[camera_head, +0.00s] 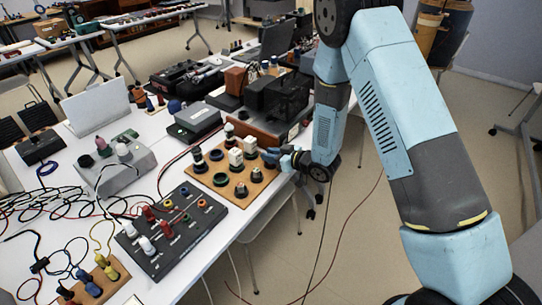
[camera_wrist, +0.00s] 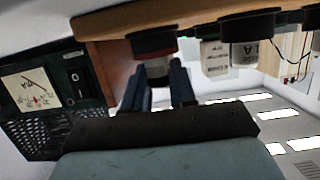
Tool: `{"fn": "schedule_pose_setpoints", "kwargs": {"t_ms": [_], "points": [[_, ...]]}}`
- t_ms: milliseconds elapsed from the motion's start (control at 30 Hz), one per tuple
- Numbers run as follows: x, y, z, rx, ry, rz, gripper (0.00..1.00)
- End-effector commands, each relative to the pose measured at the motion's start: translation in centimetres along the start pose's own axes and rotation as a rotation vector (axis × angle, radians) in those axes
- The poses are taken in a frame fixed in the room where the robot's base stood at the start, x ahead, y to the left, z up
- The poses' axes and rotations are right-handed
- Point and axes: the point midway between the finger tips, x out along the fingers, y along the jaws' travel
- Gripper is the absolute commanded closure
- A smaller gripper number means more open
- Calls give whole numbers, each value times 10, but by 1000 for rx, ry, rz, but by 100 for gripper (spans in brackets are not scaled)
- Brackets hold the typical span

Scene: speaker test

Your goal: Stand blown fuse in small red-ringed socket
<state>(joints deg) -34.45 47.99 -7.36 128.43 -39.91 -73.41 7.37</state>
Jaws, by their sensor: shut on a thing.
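My gripper (camera_wrist: 160,82) is shut on a short pale cylinder, the fuse (camera_wrist: 157,69), in the wrist view. The fuse's far end meets a black socket (camera_wrist: 153,42) with a thin red ring; how deep it sits is hidden. This view looks upside down, with the wooden board (camera_wrist: 112,22) above. In the head view my gripper (camera_head: 284,159) is at the right edge of that board (camera_head: 208,177). The held fuse is hard to make out there, and whether it is blown cannot be told.
White fuses (camera_head: 235,158) stand on the board, with dark and ringed sockets (camera_head: 220,180) around them. A marked fuse (camera_wrist: 250,52) is right of the held one in the wrist view. A black meter box (camera_head: 280,98) stands behind. A black panel (camera_head: 172,230) lies in front.

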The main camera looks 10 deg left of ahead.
Motion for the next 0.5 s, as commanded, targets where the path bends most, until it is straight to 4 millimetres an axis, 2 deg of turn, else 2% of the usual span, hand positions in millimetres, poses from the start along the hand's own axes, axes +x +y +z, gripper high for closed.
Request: {"fn": "schedule_pose_setpoints", "kwargs": {"t_ms": [467,500], "points": [[2,0,6,-1,1,0,100],[2,0,6,-2,1,0,72]]}}
